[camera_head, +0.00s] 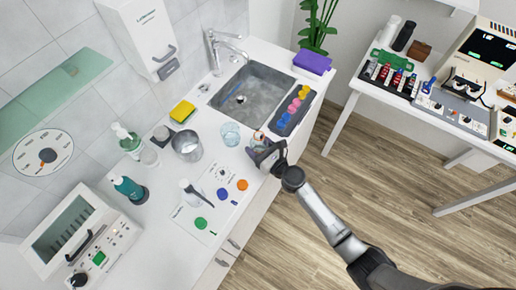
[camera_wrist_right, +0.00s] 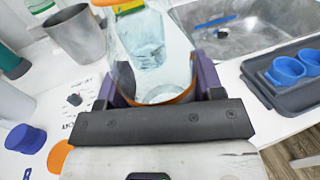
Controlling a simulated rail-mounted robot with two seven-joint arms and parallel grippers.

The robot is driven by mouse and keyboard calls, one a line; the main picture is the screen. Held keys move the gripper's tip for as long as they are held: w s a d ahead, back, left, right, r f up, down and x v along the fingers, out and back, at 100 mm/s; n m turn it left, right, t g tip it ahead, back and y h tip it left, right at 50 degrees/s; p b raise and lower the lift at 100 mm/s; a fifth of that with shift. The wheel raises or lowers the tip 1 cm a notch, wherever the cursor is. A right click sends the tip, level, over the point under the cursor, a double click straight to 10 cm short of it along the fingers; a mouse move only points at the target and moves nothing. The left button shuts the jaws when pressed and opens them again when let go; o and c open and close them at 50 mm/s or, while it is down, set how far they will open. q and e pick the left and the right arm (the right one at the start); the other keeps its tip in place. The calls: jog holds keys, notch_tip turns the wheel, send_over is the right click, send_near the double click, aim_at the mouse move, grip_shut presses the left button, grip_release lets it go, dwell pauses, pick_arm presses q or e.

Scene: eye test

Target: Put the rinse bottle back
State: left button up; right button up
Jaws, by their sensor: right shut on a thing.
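My right gripper (camera_head: 264,152) is at the front edge of the white counter, left of the cup rack. It is shut on a clear vessel with an orange rim (camera_head: 258,137). In the right wrist view, the dark fingers of the gripper (camera_wrist_right: 157,90) stand on both sides of this clear vessel (camera_wrist_right: 172,96), whose orange rim is towards me. A clear tumbler (camera_head: 231,134) stands just beyond it and shows through it in the wrist view (camera_wrist_right: 143,38). No label marks any vessel as the rinse bottle. My left gripper is not in view.
A sink (camera_head: 262,93) and a rack of coloured cups (camera_head: 291,110) lie beyond. A metal beaker (camera_head: 187,147), a teal bottle (camera_head: 130,189) and a white mat (camera_head: 212,207) with coloured round pieces are to the left. A side table (camera_head: 352,86) with instruments stands at the right.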

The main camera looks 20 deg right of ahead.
dwell(0.3)
jog(key=shift+f, duration=0.2)
jog(key=o, duration=1)
jog(key=shift+r, duration=0.15)
jog(key=shift+s, duration=0.1)
jog(key=v, duration=1.1)
jog(key=shift+s+d, duration=0.25)
jog(key=shift+s, duration=0.1)
